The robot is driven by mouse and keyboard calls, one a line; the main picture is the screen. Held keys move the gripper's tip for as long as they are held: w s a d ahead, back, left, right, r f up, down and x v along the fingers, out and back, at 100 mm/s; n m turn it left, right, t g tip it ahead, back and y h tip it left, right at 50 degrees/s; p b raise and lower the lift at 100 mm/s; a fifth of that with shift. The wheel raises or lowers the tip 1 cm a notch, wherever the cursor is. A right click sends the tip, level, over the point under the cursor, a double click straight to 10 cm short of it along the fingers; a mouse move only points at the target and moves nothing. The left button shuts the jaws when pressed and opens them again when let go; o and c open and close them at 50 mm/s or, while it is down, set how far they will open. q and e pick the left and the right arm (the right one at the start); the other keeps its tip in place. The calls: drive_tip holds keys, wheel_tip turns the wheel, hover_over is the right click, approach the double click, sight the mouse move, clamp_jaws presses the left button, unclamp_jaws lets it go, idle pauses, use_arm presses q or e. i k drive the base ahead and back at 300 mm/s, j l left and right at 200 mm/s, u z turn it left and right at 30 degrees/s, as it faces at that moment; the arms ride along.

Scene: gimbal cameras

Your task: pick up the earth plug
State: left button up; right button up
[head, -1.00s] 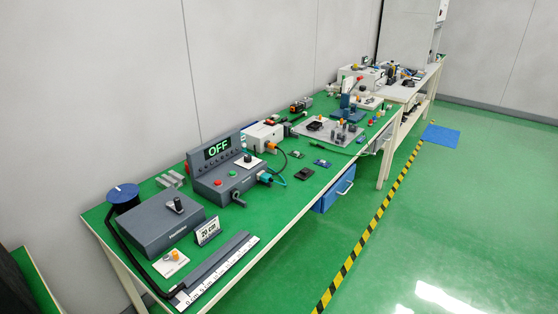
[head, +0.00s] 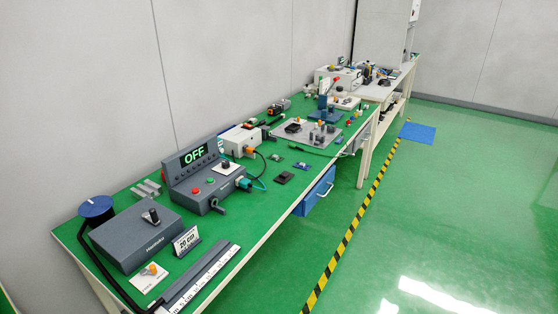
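I cannot single out the earth plug with certainty. A small teal plug with a teal cable (head: 246,184) sits at the right side of the grey control box (head: 190,191), whose display reads OFF. An orange plug (head: 249,151) with a black cable is at the end of the white box (head: 238,137) behind it. Both are too small to tell which is the earth plug. Neither of my grippers shows in the head view.
A long green-topped bench (head: 274,205) runs along the wall. A grey heater-like box (head: 136,236), a blue spool (head: 97,208) and a ruler (head: 205,281) stand near its close end. A blue drawer (head: 315,192) hangs beneath.

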sight(292, 145)
drive_tip(key=i+l, duration=0.1)
drive_tip(key=i, duration=0.65)
drive_tip(key=i+l, duration=0.1)
drive_tip(key=i, duration=0.6)
